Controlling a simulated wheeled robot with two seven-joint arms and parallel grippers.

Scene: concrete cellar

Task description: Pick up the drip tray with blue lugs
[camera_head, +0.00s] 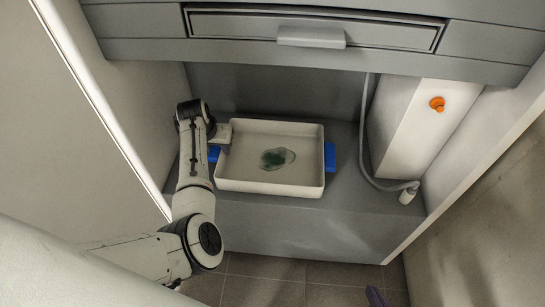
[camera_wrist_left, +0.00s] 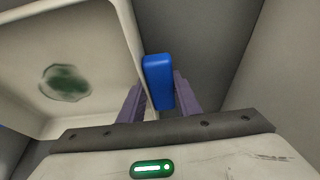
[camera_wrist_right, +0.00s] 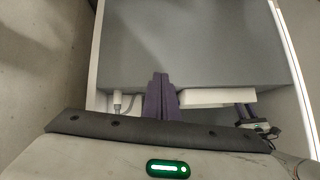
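The drip tray (camera_head: 315,187) is a shallow white rectangular tray lying on the grey shelf, with a dark green puddle (camera_head: 277,158) inside. A blue lug (camera_head: 330,156) sticks out on its right side, and another blue lug (camera_head: 213,153) on its left, partly hidden by my left gripper.
A grey drawer front with a handle (camera_head: 311,37) overhangs the recess. Right of the tray stand a white box (camera_head: 415,125) with an orange knob (camera_head: 437,104) and a grey hose (camera_head: 364,140) ending in a white fitting (camera_head: 408,194). Pale side panels border the recess.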

